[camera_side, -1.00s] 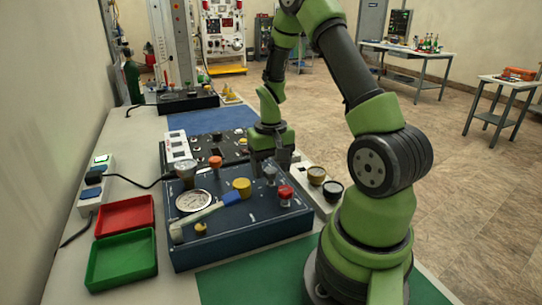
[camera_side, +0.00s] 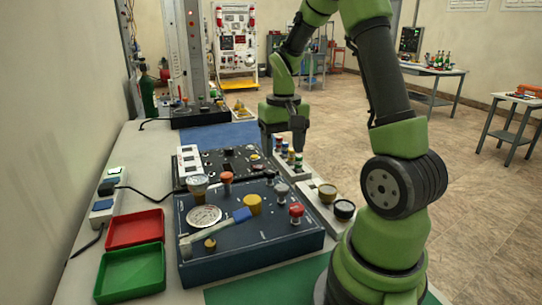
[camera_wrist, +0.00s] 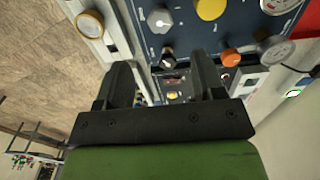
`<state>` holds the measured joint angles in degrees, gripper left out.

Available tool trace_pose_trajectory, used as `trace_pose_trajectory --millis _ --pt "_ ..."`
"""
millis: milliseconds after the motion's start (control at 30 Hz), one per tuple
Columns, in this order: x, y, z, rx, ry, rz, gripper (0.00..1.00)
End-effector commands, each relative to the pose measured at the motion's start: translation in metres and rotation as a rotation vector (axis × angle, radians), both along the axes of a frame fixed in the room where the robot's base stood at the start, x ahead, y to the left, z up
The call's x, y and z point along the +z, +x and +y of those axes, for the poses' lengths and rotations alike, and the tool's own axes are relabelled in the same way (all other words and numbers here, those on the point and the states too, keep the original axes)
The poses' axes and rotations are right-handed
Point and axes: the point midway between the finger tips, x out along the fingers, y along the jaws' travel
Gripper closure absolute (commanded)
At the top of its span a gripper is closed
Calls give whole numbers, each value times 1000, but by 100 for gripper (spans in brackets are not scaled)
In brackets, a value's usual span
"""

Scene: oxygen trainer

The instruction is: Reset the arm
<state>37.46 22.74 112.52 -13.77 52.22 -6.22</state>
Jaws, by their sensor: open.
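My green arm ends in a dark two-finger gripper (camera_side: 286,140), hanging above the right side of the bench near the small colored caps. In the wrist view my gripper (camera_wrist: 163,85) has its two fingers spread apart with nothing between them. The blue trainer panel (camera_side: 250,242) lies below and in front of it, with a round gauge (camera_side: 204,218), a yellow knob (camera_side: 253,204), a red knob (camera_side: 296,210) and an orange knob (camera_side: 226,178). My gripper is apart from the panel.
A red tray (camera_side: 136,228) and a green tray (camera_side: 131,274) sit at the left. A black panel (camera_side: 232,161) and a row of colored caps (camera_side: 290,156) stand behind. A power strip (camera_side: 105,203) with cables is by the wall. Open floor lies right.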

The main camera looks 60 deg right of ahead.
Motion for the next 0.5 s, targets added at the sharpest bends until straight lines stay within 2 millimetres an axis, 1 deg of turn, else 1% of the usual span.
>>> trace_pose_trajectory --millis 100,167,267,367,400,467,500 --pt "1 0 1 2 -1 -3 37" --pt "6 2 6 11 -7 -16 37" --pt "25 5 23 44 -26 -66 37" --pt "52 6 55 99 -47 -152 37" --pt "64 4 70 125 -53 -193 37" --pt "79 -2 92 166 -59 -255 37" --pt "88 -7 106 191 -57 -298 37"
